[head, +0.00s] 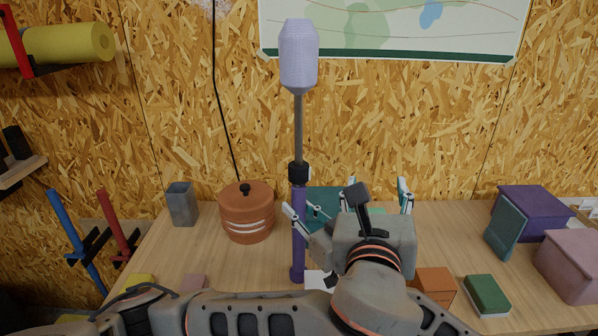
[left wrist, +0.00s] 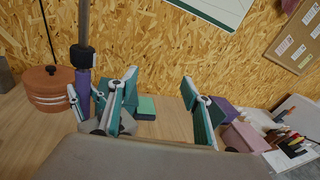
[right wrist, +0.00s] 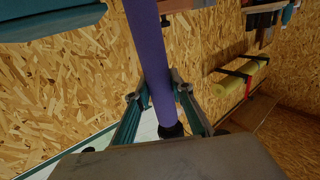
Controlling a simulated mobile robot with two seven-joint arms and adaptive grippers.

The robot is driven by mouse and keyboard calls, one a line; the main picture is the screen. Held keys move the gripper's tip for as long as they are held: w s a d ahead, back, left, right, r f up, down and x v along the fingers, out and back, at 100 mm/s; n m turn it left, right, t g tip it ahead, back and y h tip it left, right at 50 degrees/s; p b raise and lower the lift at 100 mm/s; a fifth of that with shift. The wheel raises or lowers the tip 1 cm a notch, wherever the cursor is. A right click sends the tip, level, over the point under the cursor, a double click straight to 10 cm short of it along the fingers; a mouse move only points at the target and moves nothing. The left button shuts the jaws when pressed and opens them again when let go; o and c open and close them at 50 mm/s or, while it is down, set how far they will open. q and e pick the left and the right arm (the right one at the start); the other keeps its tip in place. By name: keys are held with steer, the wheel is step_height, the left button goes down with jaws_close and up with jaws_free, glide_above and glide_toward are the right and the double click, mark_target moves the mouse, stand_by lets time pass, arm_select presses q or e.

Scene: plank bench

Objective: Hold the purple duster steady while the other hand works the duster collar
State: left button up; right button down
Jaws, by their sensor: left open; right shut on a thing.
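The purple duster stands upright in the head view, with a purple handle (head: 299,235), a black collar (head: 298,173), a grey rod and a lilac head (head: 299,57). My right gripper (head: 300,211) is shut on the handle, below the collar. The right wrist view shows its fingers on both sides of the handle (right wrist: 153,45). My left gripper (head: 376,190) is open and empty, to the right of the duster and apart from it. In the left wrist view the collar (left wrist: 82,56) is left of the open fingers. My arm hides part of the bench.
A terracotta pot (head: 246,212) and a grey cup (head: 182,204) stand left of the duster. A purple box (head: 535,212), a pink box (head: 572,262), a green block (head: 487,295) and an orange block (head: 434,285) are at right. A particle-board wall rises behind.

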arm_select(q)
steer(key=d+m+g, duration=0.1)
steer(key=d, duration=0.1)
steer(key=n+g+y, duration=0.2)
steer(key=n+y, duration=0.2)
steer(key=y, duration=0.2)
glide_toward(300, 173)
steer(key=x, duration=1.2)
steer(key=shift+w, duration=0.1)
steer(key=c, duration=1.1)
